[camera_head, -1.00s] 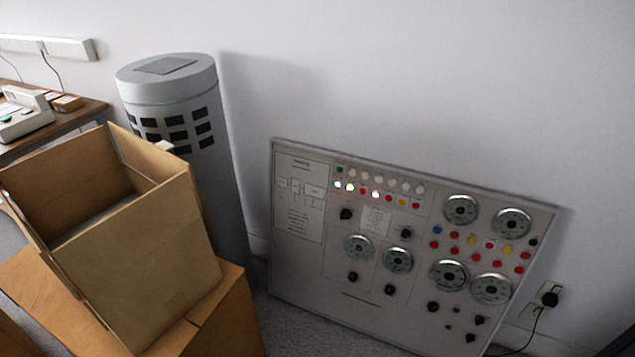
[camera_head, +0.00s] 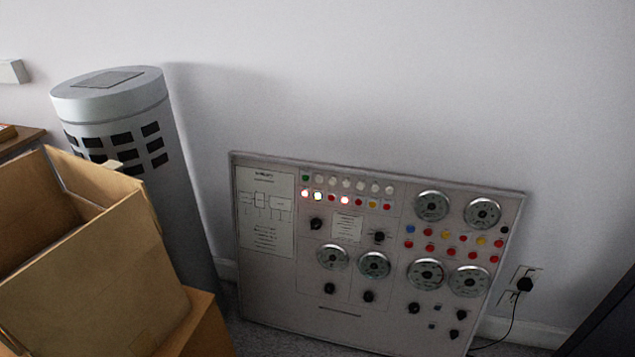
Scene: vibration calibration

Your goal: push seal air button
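A grey control panel (camera_head: 290,290) leans against the wall, right of the middle of the head view. It carries round dial gauges, black knobs and rows of small coloured buttons and lamps (camera_head: 344,200). Some lamps in the upper left rows glow white or red. A second group of coloured buttons (camera_head: 452,244) sits between the gauges on the right side. The labels are too small to read, so I cannot tell which button is the seal air button. Neither of my grippers shows in this view.
An open cardboard box (camera_head: 110,270) stands on another box (camera_head: 212,335) at the left front. A grey cylinder (camera_head: 125,125) with dark slots stands behind it. A power socket with a black plug (camera_head: 524,285) is right of the panel. A dark object (camera_head: 605,320) fills the lower right corner.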

